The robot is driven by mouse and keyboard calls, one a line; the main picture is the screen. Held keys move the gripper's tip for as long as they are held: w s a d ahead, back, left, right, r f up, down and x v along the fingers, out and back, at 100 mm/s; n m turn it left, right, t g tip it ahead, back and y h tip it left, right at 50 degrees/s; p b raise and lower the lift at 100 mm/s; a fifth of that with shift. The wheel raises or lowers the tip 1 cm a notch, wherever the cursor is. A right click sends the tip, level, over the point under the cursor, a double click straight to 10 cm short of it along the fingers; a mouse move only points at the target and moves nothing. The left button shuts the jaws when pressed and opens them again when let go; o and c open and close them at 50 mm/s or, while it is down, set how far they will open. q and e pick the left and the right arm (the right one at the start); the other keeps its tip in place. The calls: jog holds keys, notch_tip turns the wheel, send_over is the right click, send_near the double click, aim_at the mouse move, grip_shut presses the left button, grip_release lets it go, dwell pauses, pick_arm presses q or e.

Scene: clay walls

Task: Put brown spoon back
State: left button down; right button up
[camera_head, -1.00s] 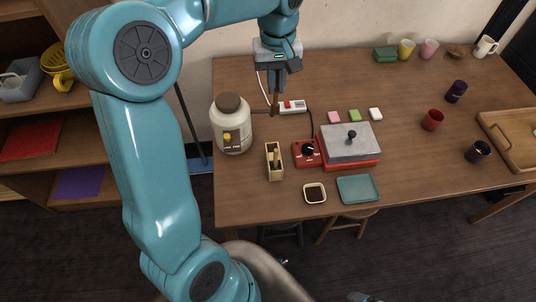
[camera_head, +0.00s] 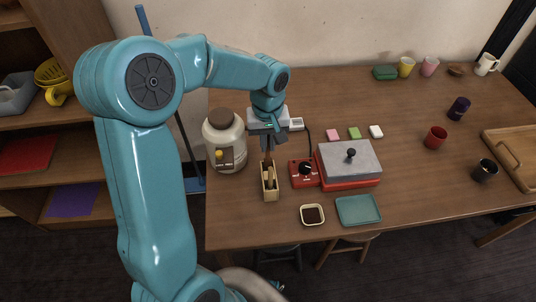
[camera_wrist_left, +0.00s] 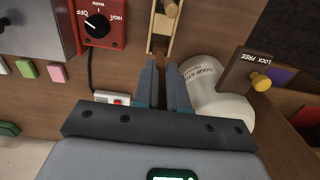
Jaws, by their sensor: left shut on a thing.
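My left gripper (camera_head: 268,145) points down above the narrow wooden holder (camera_head: 263,190) in the head view. It is shut on a thin dark brown handle, which I take as the brown spoon (camera_wrist_left: 160,50), seen between the fingertips in the left wrist view. The spoon's lower end points at the holder's far end; I cannot tell whether it is inside. The holder also shows at the top of the left wrist view (camera_wrist_left: 172,22), with a light wooden utensil (camera_head: 267,181) in it. My right gripper is not in view.
A cream jar with a brown lid (camera_head: 224,140) stands close left of the gripper. A red control box (camera_head: 304,173) and a red-based grey press (camera_head: 348,164) stand right of the holder. A small dark-filled dish (camera_head: 312,215) and teal tray (camera_head: 358,210) lie in front.

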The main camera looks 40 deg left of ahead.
aim_at(268, 159)
pick_arm(q)
notch_tip(268, 159, down, 5)
jog(key=shift+r, duration=0.2)
jog(key=shift+w+a+f, duration=0.1)
jog(key=shift+f, duration=0.3)
jog(key=shift+r, duration=0.1)
jog(key=shift+b, duration=0.3)
jog(key=c, duration=1.2)
grip_release()
jog(key=shift+f, duration=0.2)
jog(key=shift+r, duration=0.1)
